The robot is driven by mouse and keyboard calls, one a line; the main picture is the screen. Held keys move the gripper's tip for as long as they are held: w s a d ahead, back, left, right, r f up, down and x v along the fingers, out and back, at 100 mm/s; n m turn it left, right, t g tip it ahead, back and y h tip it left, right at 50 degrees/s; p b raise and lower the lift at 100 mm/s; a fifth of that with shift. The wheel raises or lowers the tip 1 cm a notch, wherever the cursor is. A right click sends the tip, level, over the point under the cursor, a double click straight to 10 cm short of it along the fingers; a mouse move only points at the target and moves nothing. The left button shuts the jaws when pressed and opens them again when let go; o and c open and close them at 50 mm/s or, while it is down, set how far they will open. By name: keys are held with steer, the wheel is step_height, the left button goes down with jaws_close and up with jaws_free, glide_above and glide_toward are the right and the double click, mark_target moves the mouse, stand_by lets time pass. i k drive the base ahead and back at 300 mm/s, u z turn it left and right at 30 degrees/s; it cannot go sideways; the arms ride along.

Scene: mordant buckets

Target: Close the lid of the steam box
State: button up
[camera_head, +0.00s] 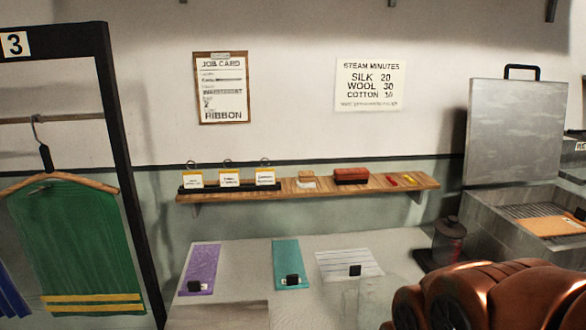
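The steam box (484,220) is a grey metal box at the right of the head view. Its lid (515,135) stands upright, open, at the back of the box, with a black handle (521,68) on its top edge. Inside the box an orange cloth (552,226) with a dark clip lies on a slatted rack. The box's right and front parts run out of view or are hidden by my copper-coloured arm at the lower right. My gripper's fingers are not visible.
A dark lantern-like object (449,241) stands just left of the box. Purple (202,262), teal (288,258) and striped white (345,262) cloths with black clips lie on the table. A wooden shelf (330,190) juts from the wall. A rack with a green garment (75,245) stands left.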

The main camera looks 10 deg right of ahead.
mark_target(515, 127)
steer(key=z, duration=0.35)
steer(key=k, duration=0.4)
steer(key=z, duration=1.5)
steer(key=i, duration=1.2)
steer(key=u, duration=0.3)
